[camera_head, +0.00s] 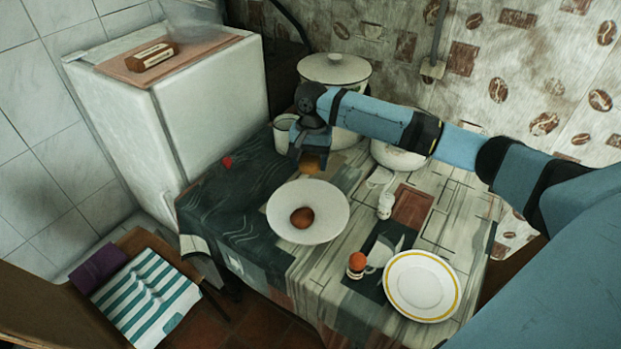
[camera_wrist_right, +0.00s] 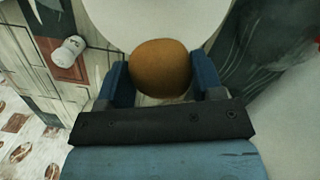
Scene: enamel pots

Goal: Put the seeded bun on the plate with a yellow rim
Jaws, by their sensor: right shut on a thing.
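A golden-brown round bun (camera_wrist_right: 160,68) sits between the two blue fingers of my right gripper (camera_wrist_right: 160,80) in the right wrist view; seeds cannot be made out. In the head view the bun (camera_head: 311,165) shows below my right gripper (camera_head: 309,157), near the back edge of the wide white dish (camera_head: 280,213). My right gripper is shut on it. The plate with a yellow rim (camera_head: 422,285) lies empty at the front right of the table. My left gripper is not in view.
The white dish holds a brown rounded item (camera_head: 302,217). An egg in a cup (camera_head: 357,262) stands left of the yellow-rimmed plate. A small white shaker (camera_head: 385,206) stands mid-table. A white mug (camera_head: 285,130) and lidded pot (camera_head: 334,70) stand behind. A red item (camera_head: 227,162) lies left.

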